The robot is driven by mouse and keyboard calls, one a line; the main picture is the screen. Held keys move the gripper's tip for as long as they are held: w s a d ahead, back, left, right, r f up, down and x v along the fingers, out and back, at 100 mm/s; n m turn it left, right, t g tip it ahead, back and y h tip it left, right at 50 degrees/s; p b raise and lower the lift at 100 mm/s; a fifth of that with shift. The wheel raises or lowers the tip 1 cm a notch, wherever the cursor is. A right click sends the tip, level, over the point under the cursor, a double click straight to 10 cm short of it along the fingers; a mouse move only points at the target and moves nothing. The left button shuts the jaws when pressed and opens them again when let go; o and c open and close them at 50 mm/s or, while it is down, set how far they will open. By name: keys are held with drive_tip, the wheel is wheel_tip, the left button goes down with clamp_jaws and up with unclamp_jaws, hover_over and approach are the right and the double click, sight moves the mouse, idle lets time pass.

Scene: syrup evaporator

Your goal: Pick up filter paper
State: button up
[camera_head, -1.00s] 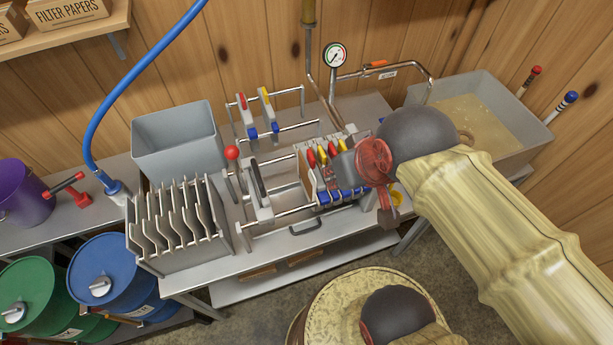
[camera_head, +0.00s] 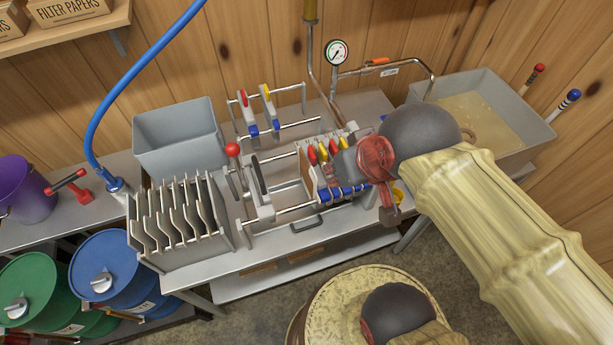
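Brown boxes labelled "FILTER PAPERS" (camera_head: 70,12) stand on a wooden shelf at the top left. They are cut off by the frame edge, and no loose filter paper can be made out in them. My gripper (camera_head: 391,212) hangs at the end of my cream-coloured arm, beside the right end of the filter press (camera_head: 330,178) and far from the boxes. My red wrist part and the arm hide much of it. I cannot tell whether its fingers are open or shut, and I see nothing held in it.
A rack of wavy plates (camera_head: 180,225) and a grey bin (camera_head: 178,140) stand on the metal table. A blue hose (camera_head: 108,95) arches at the left. A gauge (camera_head: 336,52) with piping rises behind the press. A basin of amber liquid (camera_head: 480,115) is at the right.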

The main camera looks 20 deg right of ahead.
drive_tip(key=g+p, duration=0.6)
drive_tip(key=p, duration=0.8)
hover_over(311, 173)
wheel_tip(311, 173, down, 14)
drive_tip(key=shift+w+d+f, duration=0.1)
drive_tip(key=shift+d+f, duration=0.05)
drive_tip(key=shift+f, duration=0.05)
drive_tip(key=shift+w+f, duration=0.1)
drive_tip(key=shift+f, duration=0.15)
drive_tip(key=shift+f+b, duration=0.3)
drive_tip(key=shift+f, duration=3.25)
clamp_jaws()
drive_tip(key=shift+w, duration=0.1)
